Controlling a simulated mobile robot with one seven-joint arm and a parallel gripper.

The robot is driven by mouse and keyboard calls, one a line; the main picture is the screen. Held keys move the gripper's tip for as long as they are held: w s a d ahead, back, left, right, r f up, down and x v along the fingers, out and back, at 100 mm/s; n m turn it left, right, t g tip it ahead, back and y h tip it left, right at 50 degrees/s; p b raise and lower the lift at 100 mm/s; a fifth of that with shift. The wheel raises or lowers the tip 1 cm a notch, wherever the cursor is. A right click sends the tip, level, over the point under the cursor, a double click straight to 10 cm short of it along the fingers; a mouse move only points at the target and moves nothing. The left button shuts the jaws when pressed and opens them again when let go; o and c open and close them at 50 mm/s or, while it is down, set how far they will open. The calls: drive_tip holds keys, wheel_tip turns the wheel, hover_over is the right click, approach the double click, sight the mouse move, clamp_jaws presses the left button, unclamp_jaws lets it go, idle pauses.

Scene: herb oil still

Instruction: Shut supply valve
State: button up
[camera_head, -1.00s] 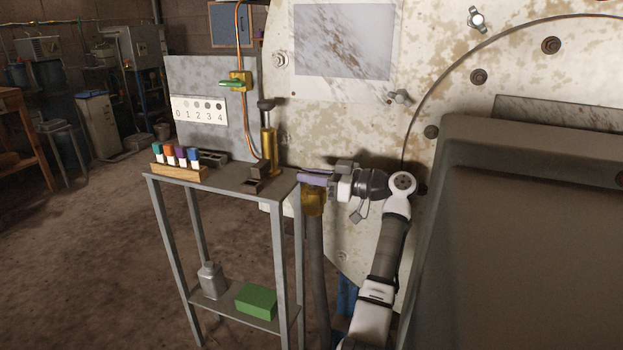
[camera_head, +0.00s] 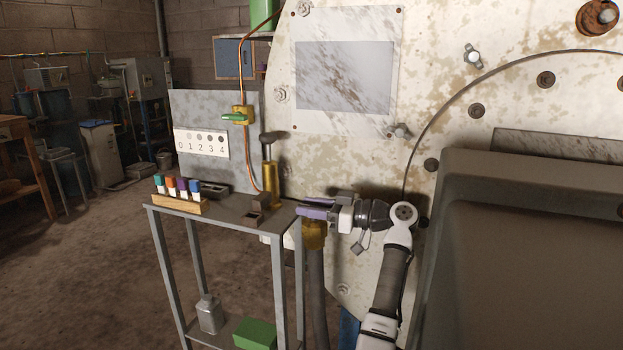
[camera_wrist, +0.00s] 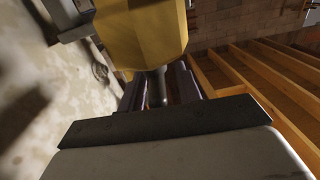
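My gripper (camera_head: 302,207) has purple fingers pointing left, just above a brass valve body (camera_head: 313,236) on top of a thick dark hose, against the pale tank. In the wrist view the yellow brass body (camera_wrist: 145,35) fills the top, and a grey stem or lever (camera_wrist: 157,90) comes from it between the two fingers. The fingers (camera_wrist: 158,82) stand apart, with gaps beside the stem; contact is unclear. Another valve, with a green handle (camera_head: 234,118) lying roughly level, sits on a copper pipe at the grey panel. No label shows which one is the supply valve.
A grey metal stand (camera_head: 224,212) is left of my gripper, bearing a rack of coloured vials (camera_head: 179,206) and a brass pump-like cylinder (camera_head: 270,178). A grey trough-like housing (camera_head: 530,240) is close on the right. The floor at left is open.

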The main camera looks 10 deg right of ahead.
sight(311, 206)
wheel_tip(311, 206, up, 20)
drive_tip(key=p, duration=0.1)
drive_tip(key=shift+f, duration=0.25)
drive_tip(key=shift+a, duration=0.1)
